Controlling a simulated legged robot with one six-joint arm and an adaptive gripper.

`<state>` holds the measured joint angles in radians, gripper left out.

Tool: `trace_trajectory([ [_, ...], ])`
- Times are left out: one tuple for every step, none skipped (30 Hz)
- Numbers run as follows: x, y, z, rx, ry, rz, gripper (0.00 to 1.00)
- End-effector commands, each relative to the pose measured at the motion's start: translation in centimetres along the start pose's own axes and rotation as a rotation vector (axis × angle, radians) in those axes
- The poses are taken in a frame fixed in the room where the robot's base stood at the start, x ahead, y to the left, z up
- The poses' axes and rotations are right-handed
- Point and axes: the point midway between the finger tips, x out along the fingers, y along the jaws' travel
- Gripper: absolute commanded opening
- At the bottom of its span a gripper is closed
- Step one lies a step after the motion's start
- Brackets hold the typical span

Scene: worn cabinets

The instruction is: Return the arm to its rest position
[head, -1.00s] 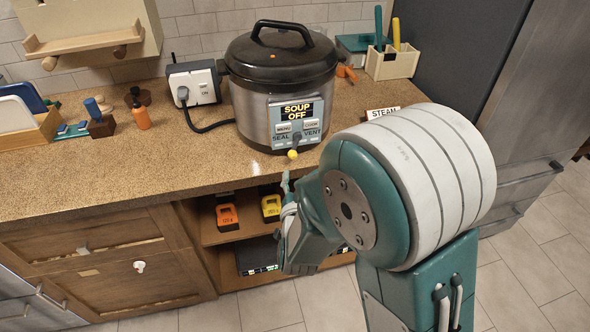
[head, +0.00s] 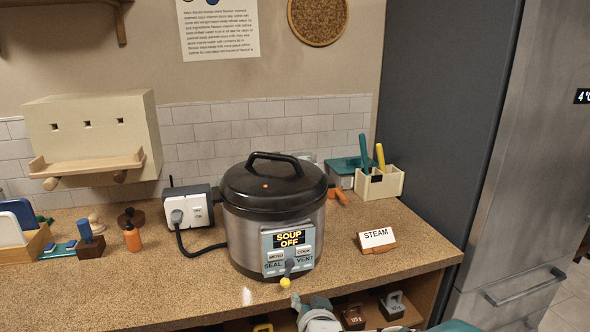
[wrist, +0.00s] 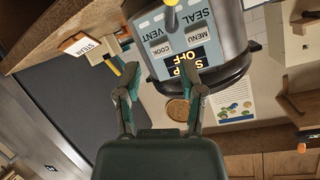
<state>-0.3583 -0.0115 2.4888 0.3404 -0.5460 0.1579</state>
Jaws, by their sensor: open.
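My gripper (wrist: 158,80) is open and empty in the wrist view, its two fingers spread apart. The cooker's front panel (wrist: 180,40) is beyond the fingertips. In the head view, part of my gripper (head: 312,306) shows at the bottom edge, just below and right of the cooker's lever knob. The pressure cooker (head: 240,225) stands on the counter with its black lid on. Its display reads "SOUP OFF". The yellow-tipped lever (head: 286,282) points down between SEAL and VENT. Most of my arm is out of the head view.
A STEAM sign (head: 376,238) stands on the counter (head: 150,290) right of the cooker. A utensil holder (head: 379,184) is behind it. A white plug box (head: 188,208) is left of the cooker. A tall grey fridge (head: 440,120) bounds the right. Shelf items sit below the counter.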

Motion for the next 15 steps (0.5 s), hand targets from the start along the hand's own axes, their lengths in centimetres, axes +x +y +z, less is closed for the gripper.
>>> trace_trajectory([
  [-1.1,0.4,-0.9,-0.009,-0.031,0.004,0.51],
  [-1.6,0.6,-1.1,-0.019,-0.056,0.005,0.51],
  [-2.4,0.9,-1.4,-0.03,-0.09,0.01,0.51],
  [-3.1,1.2,-1.6,-0.04,-0.115,0.013,0.51],
  [-3.8,1.4,-1.7,-0.05,-0.14,0.018,0.51],
  [-4.8,1.9,-1.9,-0.065,-0.173,0.024,0.51],
  [-5.5,2.2,-2.1,-0.076,-0.198,0.03,0.51],
  [-6.3,2.5,-2.2,-0.086,-0.222,0.037,0.51],
  [-7.4,3.0,-2.3,-0.102,-0.255,0.046,0.51],
  [-8.3,3.4,-2.4,-0.113,-0.28,0.054,0.51],
  [-9.1,3.7,-2.4,-0.126,-0.305,0.063,0.51],
  [-10.4,4.3,-2.5,-0.14,-0.337,0.076,0.51],
  [-11.3,4.7,-2.5,-0.151,-0.362,0.087,0.51],
  [-12.3,5.1,-2.5,-0.161,-0.387,0.099,0.51],
  [-13.6,5.7,-2.4,-0.177,-0.419,0.115,0.51],
])
